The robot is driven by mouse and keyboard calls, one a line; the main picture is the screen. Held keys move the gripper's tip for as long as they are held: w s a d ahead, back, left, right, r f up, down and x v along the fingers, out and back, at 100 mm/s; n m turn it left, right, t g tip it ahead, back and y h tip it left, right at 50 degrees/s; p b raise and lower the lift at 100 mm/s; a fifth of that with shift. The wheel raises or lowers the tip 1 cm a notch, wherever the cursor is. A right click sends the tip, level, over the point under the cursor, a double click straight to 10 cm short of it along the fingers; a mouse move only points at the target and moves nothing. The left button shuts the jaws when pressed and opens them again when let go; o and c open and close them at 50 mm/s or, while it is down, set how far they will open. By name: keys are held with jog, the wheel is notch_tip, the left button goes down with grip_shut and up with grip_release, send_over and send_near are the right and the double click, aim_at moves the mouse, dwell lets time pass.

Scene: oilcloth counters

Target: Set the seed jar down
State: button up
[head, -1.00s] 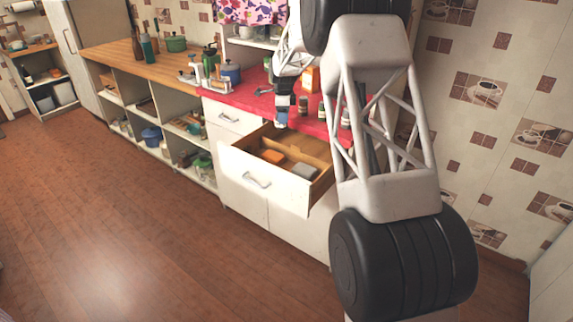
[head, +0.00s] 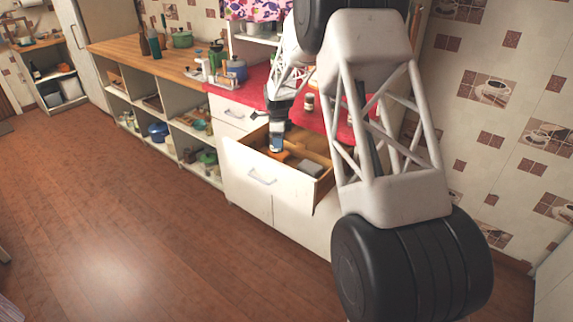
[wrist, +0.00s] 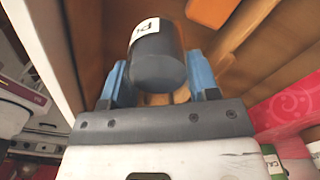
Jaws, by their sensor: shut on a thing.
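The seed jar (wrist: 158,68) is dark grey with a white, partly readable label in the wrist view. My gripper (wrist: 157,76) is shut on it, with a blue finger on each side. In the head view my gripper (head: 277,128) is over the open drawer (head: 246,186), and the small jar shows at its tip. In the wrist view the jar is above the drawer's wooden inside. I cannot tell whether its base touches the drawer floor.
The drawer holds an orange item (head: 279,153) and a grey item (head: 310,167). Small jars, one of them (head: 309,102), stand on the red counter (head: 252,90) behind. A blue pot (head: 236,70) is at the counter's left.

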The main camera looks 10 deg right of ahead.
aim_at(279, 151)
jog(key=shift+f, duration=2.9)
jog(key=shift+f, duration=1.9)
jog(key=shift+f, duration=0.1)
jog(key=o, duration=1)
notch_tip(279, 151, up, 12)
jog(key=shift+r, duration=0.15)
